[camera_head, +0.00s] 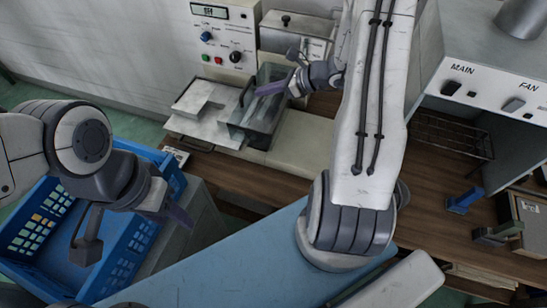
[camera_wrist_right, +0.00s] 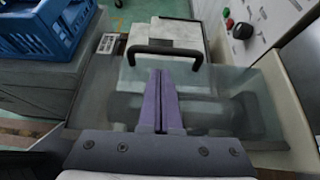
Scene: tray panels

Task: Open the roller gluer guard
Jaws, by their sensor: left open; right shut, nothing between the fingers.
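The roller gluer's clear guard (camera_head: 262,118) lies over the dark rollers behind the metal feed plate (camera_head: 190,119). It also shows in the right wrist view (camera_wrist_right: 235,85), with its black bar handle (camera_wrist_right: 166,48) along the edge by the plate. In the head view the handle (camera_head: 243,95) is left of my right gripper (camera_head: 262,90). The right gripper's purple fingers are shut and empty, above the guard, pointing at the handle; contact cannot be told. My left gripper (camera_head: 180,214) is open and empty, beside the blue crate, away from the gluer.
A control panel (camera_head: 226,38) with knobs stands behind the gluer. The blue crate (camera_head: 35,228) is at left. A grey cabinet labelled MAIN and FAN (camera_head: 495,85) stands at right. A light blue surface (camera_head: 255,262) is in front, mostly clear.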

